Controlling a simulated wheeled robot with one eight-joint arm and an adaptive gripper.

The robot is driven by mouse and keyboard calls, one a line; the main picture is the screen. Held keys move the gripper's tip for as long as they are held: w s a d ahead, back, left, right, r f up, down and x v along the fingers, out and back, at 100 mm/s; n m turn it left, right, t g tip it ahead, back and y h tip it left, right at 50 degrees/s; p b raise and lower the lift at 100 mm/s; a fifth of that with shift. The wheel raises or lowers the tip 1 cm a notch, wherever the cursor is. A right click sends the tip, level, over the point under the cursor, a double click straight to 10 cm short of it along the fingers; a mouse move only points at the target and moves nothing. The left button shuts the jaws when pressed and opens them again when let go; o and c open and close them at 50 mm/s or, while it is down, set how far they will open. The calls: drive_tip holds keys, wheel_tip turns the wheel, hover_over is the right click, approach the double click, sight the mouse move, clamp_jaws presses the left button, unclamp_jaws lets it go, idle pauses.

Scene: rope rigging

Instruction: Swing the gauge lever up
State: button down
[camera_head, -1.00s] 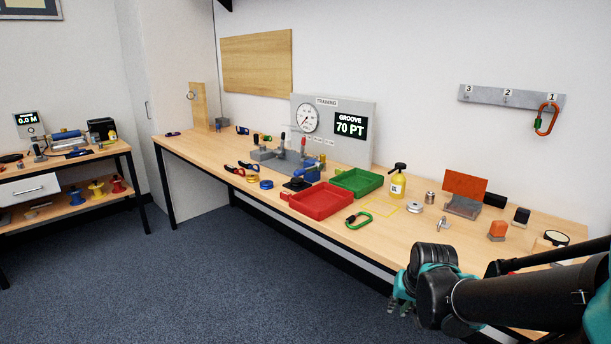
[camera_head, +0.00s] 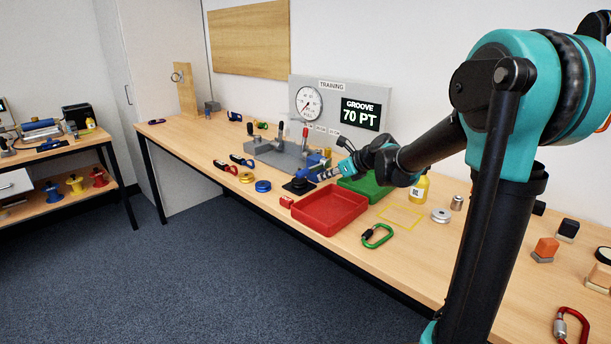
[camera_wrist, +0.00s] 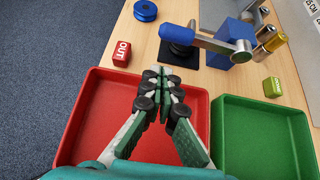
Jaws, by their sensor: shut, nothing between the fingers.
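A grey gauge fixture (camera_head: 275,153) stands on the bench below the dial, with a red-handled lever (camera_head: 305,134) and a dark-handled one (camera_head: 280,130) upright. At its near end is a blue block (camera_head: 314,160), also in the wrist view (camera_wrist: 235,38). There a grey metal arm (camera_wrist: 208,42) lies roughly level between this block and a blue knob (camera_wrist: 177,33) on a black base. I cannot tell for sure which part is the gauge lever. My gripper (camera_head: 326,174) is shut and empty; in the wrist view its fingertips (camera_wrist: 163,78) appear just short of the black base, apart from the arm.
A red tray (camera_head: 330,208) and a green tray (camera_head: 366,187) lie near my gripper. A red OUT block (camera_wrist: 122,53) and a green block (camera_wrist: 272,87) sit beyond them. A yellow bottle (camera_head: 419,188) and a green carabiner (camera_head: 377,237) are nearby. The panel reads GROOVE 70 PT.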

drive_tip(key=x, duration=1)
drive_tip(key=shift+w+a+r, duration=0.2)
drive_tip(key=shift+w, duration=0.2)
drive_tip(key=shift+r+m, duration=0.1)
drive_tip(key=shift+m, duration=0.2)
drive_tip(key=shift+r+m+g+y, duration=0.3)
drive_tip(key=shift+r, duration=0.5)
drive_tip(key=w+d+r+m+g+y, duration=0.1)
drive_tip(key=w+d+r, duration=0.2)
drive_tip(key=r, duration=0.3)
drive_tip(key=w+d+r+m+g+y, duration=0.1)
drive_tip(key=w+d+r, duration=0.2)
drive_tip(key=w+r, duration=0.2)
drive_tip(key=shift+w+d+r+m, duration=0.4)
drive_tip(key=shift+r, duration=0.75)
